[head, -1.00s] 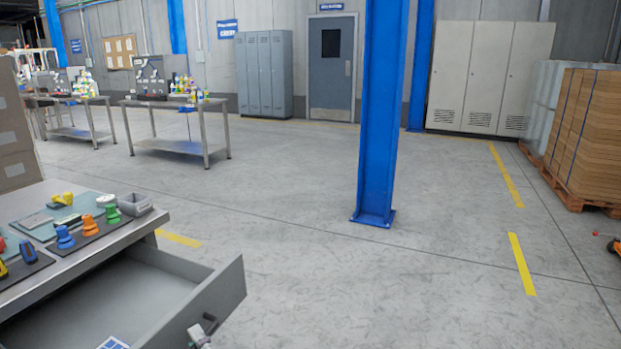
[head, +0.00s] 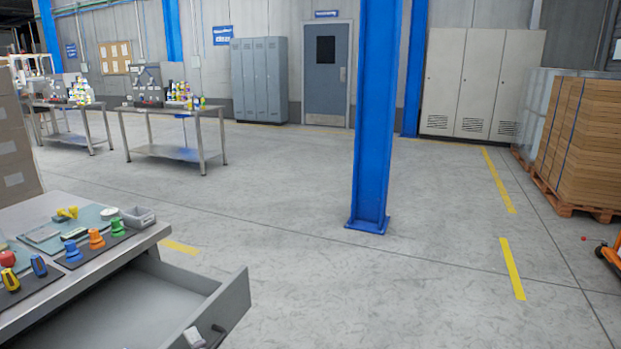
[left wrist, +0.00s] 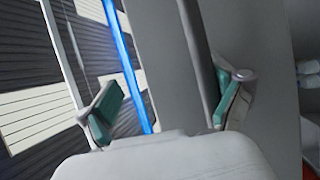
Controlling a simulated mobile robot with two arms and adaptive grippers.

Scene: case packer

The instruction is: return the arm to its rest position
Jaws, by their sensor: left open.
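My left gripper (left wrist: 168,98) shows in the left wrist view with its two teal-padded fingers spread apart. Nothing is held between them. A grey surface and a blue upright strip lie behind the fingers. No arm of mine can be made out clearly in the head view, so the left arm's place relative to the workbench cannot be told there. My right gripper is in no view.
A workbench (head: 150,236) at the lower left carries colored knobs (head: 96,238) and a grey bin (head: 138,216). Its drawer (head: 236,296) stands open. A blue column (head: 372,130) rises mid-floor. Stacked cardboard (head: 580,140) sits right. Floor between is clear.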

